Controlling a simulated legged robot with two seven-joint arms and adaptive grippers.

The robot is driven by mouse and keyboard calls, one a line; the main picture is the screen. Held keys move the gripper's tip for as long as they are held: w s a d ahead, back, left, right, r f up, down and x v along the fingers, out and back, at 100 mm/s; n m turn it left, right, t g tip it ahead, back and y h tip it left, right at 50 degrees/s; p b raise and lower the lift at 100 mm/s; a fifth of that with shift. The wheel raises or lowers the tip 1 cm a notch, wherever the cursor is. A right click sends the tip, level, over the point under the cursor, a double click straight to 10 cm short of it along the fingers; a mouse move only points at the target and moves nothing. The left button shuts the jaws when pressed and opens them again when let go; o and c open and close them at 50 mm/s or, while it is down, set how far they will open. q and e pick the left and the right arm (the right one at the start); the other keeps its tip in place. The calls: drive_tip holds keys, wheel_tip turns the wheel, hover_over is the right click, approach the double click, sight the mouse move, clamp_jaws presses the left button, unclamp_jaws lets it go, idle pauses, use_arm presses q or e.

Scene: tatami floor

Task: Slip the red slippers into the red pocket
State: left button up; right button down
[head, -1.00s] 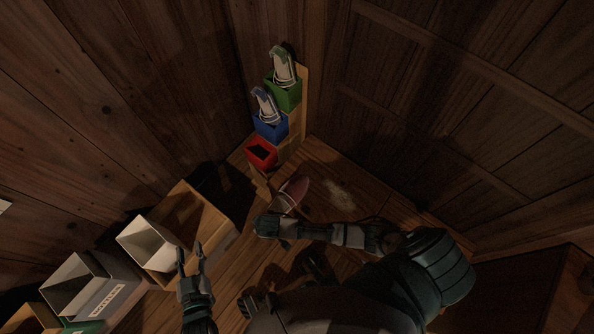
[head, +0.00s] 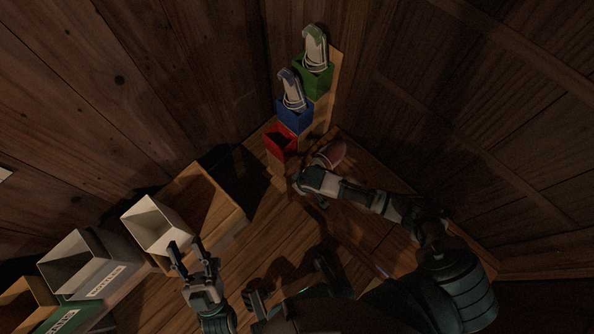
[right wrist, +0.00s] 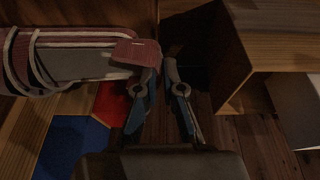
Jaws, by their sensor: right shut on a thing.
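The red slippers (head: 331,153) show as a dull red shape just beyond my right gripper (head: 310,182) in the head view. In the right wrist view, the slippers (right wrist: 75,62), with red edges and pale straps, reach in from the left to the fingers. My right gripper (right wrist: 158,75) is shut on their end. The red pocket (head: 281,140) is the lowest on the stepped wooden rack and looks empty. It lies left of the slippers in the head view, and below them in the wrist view (right wrist: 113,103). My left gripper (head: 188,252) is open and empty.
The blue pocket (head: 294,117) and green pocket (head: 314,78) above each hold pale slippers. A wooden box (head: 222,203) and pale bins (head: 82,262) stand at left. Wooden walls form the corner behind the rack.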

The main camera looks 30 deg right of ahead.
drive_tip(key=shift+f, duration=0.55)
drive_tip(key=shift+r, duration=0.1)
use_arm(q)
drive_tip(key=shift+s+a+r+t, duration=0.2)
drive_tip(key=shift+s+r+t, duration=0.1)
drive_tip(key=shift+s+t, duration=0.2)
use_arm(e)
drive_tip(key=c, duration=1.3)
unclamp_jaws()
